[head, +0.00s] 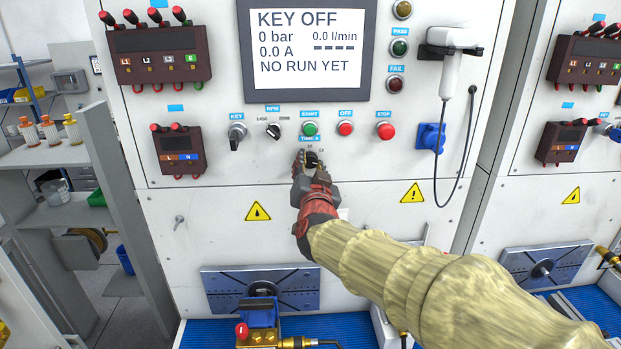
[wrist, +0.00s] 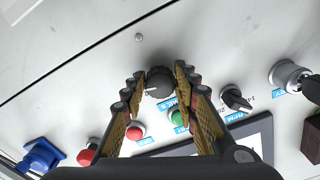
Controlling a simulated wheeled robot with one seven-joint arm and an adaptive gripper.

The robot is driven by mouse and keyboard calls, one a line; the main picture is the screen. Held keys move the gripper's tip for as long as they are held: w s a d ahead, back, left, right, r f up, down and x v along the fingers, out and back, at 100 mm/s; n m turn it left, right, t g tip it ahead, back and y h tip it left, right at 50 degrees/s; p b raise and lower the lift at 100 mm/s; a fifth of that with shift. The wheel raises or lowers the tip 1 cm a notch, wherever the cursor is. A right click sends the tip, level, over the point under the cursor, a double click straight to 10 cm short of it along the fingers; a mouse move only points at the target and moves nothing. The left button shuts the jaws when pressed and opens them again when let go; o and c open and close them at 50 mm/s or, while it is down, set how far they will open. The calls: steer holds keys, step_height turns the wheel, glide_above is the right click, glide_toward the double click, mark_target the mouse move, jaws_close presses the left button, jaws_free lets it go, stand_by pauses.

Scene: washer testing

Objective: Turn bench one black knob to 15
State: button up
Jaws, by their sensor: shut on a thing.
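The black knob (head: 314,158) sits under the blue TIME S label on the bench panel, below the green START button. It is partly hidden by my gripper in the head view. My gripper (head: 308,161) reaches the panel there. In the wrist view, my gripper (wrist: 160,78) has its two fingers on either side of the black knob (wrist: 159,85), shut on it. A small pale mark shows on the knob's face. The scale numbers around it are mostly covered or too small, so I cannot tell its setting.
The KEY switch (head: 237,135), RPM knob (head: 274,131), START button (head: 310,129), OFF button (head: 345,128) and STOP button (head: 386,131) sit close above. The display (head: 308,48) reads KEY OFF and NO RUN YET. The panel below the knob is mostly bare.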

steer(key=shift+m+b, duration=1.35)
steer(key=shift+m, duration=0.35)
steer(key=o, duration=1.1)
steer(key=shift+o, duration=0.3)
steer(key=s, duration=1.2)
